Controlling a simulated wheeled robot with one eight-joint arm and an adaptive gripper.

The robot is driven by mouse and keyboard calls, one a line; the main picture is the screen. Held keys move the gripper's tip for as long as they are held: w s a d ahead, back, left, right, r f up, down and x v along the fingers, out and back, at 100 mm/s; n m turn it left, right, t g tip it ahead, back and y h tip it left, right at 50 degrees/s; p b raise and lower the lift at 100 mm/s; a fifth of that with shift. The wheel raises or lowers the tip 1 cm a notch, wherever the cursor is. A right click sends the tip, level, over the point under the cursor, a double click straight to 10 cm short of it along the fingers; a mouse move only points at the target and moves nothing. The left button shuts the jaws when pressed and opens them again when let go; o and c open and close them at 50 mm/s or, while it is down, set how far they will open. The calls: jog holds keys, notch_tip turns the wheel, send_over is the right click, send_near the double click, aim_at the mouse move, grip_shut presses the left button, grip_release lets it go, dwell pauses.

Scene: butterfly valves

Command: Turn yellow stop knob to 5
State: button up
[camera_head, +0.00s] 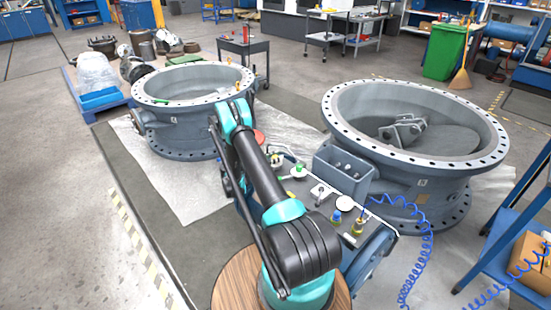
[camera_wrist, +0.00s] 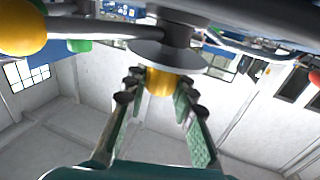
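A short yellow cylindrical knob (camera_wrist: 160,82) shows in the wrist view, just beyond a round grey disc (camera_wrist: 168,55) on a dark stem. My gripper (camera_wrist: 158,92) has its two fingers apart, one on each side of the knob. A narrow gap seems to show beside the knob on the left; on the right I cannot tell whether the finger touches. No number or mark on the knob can be read. In the head view my arm covers part of the work area, and I cannot make out the gripper or this knob there.
In the head view, two large grey flanged valve bodies stand left (camera_head: 180,125) and right (camera_head: 415,190) of my arm. Between them is a bench (camera_head: 325,215) with small coloured parts. A blue coiled hose (camera_head: 405,215) hangs at right. The wrist view shows a yellow ball (camera_wrist: 22,27) at upper left.

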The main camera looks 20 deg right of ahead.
aim_at(276, 156)
grip_shut()
jog(key=m+g, duration=0.2)
jog(key=g, duration=0.1)
jog(key=shift+w+g, duration=0.1)
jog(key=shift+g, duration=0.3)
jog(key=shift+m+g+y, duration=0.4)
jog(key=shift+m+g, duration=0.9)
jog(key=shift+g, duration=0.4)
jog(key=o, duration=0.9)
grip_release()
jog(key=shift+c, duration=0.2)
notch_tip(276, 156, up, 10)
jog(key=shift+r, duration=0.1)
